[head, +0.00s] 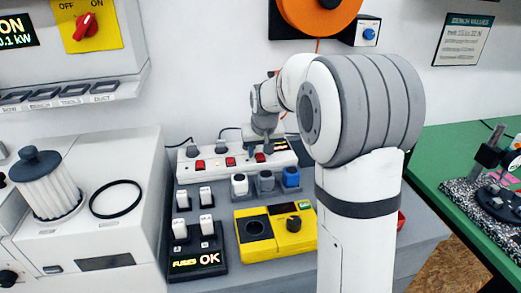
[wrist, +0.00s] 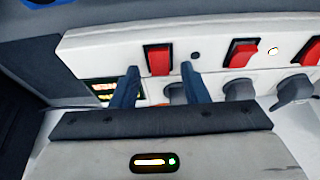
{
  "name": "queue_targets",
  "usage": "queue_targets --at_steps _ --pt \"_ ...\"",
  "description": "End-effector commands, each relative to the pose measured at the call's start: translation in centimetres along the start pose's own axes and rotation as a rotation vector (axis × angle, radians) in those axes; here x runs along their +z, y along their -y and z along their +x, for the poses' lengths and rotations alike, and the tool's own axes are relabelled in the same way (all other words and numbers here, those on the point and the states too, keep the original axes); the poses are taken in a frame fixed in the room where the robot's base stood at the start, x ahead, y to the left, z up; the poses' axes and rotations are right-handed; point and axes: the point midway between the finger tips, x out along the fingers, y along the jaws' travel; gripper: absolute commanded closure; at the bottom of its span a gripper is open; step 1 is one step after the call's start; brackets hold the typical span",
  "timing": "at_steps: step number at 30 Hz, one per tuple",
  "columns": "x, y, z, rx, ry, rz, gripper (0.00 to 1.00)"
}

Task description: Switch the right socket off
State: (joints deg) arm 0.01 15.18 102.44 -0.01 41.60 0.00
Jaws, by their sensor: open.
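A white socket strip (head: 215,153) with red rocker switches lies along the wall in the head view. My gripper (head: 262,149) is over its right end, at the right socket. In the wrist view the strip (wrist: 110,43) appears turned around, and the right socket's red switch (wrist: 158,60) shows just beyond and between the fingertips of my open gripper (wrist: 160,75). I cannot tell whether a finger touches it. The small lamp (wrist: 195,55) beside this switch looks dark. The neighbouring red switch (wrist: 241,53) has a lit lamp (wrist: 273,51) beside it. Grey plugs (wrist: 240,90) sit along the strip.
White, grey and blue capped bottles (head: 266,182) stand in front of the strip. A yellow device (head: 262,250) and a black fuse block (head: 197,262) are nearer. An orange spool (head: 290,12) hangs above. A white machine (head: 130,165) stands at left, a green table (head: 455,145) at right.

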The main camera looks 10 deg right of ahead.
Motion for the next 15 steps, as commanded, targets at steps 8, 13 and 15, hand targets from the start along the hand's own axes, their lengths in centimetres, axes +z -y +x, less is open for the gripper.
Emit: queue_targets --at_steps 8,13,15 --pt "-0.1 0.0 -4.2 0.0 -0.005 0.0 0.59" --pt "-0.1 0.0 -6.6 0.0 -0.005 0.0 0.59" --pt "-0.1 0.0 -7.2 0.0 -0.002 0.0 0.59"
